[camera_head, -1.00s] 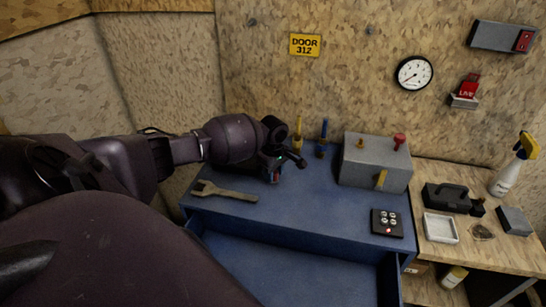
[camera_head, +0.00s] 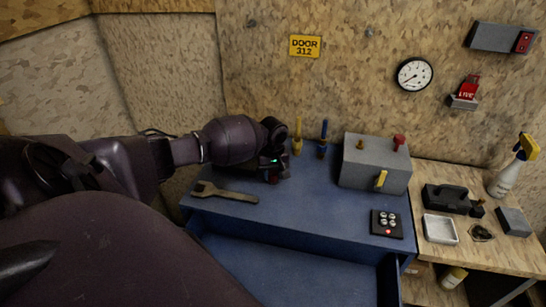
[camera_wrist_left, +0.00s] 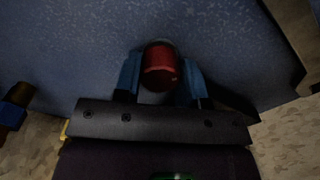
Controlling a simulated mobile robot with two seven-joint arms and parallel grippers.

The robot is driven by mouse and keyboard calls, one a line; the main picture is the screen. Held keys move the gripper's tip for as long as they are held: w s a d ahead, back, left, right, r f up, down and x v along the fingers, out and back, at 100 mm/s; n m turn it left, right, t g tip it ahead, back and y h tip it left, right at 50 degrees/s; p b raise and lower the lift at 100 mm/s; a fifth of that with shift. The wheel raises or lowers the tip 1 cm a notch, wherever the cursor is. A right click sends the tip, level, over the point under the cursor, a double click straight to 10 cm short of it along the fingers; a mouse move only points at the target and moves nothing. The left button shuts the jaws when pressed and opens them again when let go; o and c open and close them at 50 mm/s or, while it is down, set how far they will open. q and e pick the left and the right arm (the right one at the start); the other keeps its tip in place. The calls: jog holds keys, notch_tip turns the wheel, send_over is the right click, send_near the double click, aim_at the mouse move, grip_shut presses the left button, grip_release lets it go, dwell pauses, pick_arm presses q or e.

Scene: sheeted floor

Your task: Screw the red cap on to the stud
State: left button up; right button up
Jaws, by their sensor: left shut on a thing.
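The red cap (camera_wrist_left: 160,66) sits between the two blue fingertips of my left gripper (camera_wrist_left: 160,78) in the left wrist view. The gripper is shut on it. In the head view my left gripper (camera_head: 275,171) is low over the back left of the blue cabinet top (camera_head: 300,205), and a small bit of red (camera_head: 272,180) shows below it. A greyish part shows just under the cap in the wrist view; I cannot tell whether it is the stud. The stud is otherwise hidden by the gripper. My right gripper is not in view.
A wrench (camera_head: 225,192) lies in front of the gripper. A yellow tool (camera_head: 298,137) and a blue tool (camera_head: 322,140) stand upright behind it. A drawer (camera_head: 290,270) is open below.

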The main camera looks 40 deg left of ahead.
pick_arm(q)
jog(key=m, duration=0.6)
jog(key=shift+w+r, duration=0.1)
jog(key=m, duration=0.6)
jog(key=o, duration=1)
jog(key=shift+c, duration=0.7)
